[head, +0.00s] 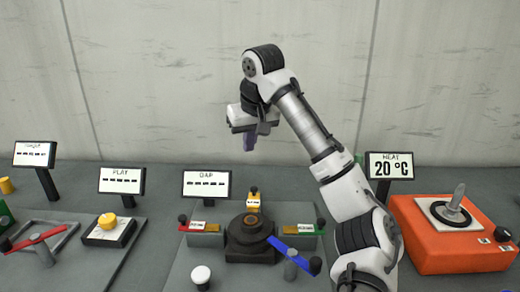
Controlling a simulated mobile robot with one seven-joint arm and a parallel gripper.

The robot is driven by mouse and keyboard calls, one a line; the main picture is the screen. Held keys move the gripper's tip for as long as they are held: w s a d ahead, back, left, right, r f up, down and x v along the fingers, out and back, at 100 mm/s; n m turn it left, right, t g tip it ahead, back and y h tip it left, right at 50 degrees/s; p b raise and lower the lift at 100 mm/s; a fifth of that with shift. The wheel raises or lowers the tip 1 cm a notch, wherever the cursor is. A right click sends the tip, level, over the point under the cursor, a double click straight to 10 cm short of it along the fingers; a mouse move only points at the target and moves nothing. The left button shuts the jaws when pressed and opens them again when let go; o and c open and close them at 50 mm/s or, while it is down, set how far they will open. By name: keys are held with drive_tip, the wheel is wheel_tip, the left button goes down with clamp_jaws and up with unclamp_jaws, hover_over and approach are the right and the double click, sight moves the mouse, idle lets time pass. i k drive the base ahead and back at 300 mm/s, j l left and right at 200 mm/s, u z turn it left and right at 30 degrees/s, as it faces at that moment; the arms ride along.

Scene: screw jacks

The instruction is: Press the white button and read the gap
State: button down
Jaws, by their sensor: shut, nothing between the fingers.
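The white button (201,276) stands on the grey plate near the front of the bench, left of the dark round jack (250,238). The gap sign (207,185) stands behind the plate and shows only dashes. My gripper (250,143) is shut and empty. It is raised well above the bench, behind and above the jack, apart from the button. The jack has a yellow block (254,203) behind it and a blue lever (297,250) at its right front.
A PLAY sign (122,181) and a yellow button (107,220) stand left. An orange heater box (452,235) with a sign reading 20 °C (390,166) stands right. A concrete wall closes the back.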

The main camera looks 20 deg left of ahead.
sight(200, 275)
drive_tip(key=k, duration=1)
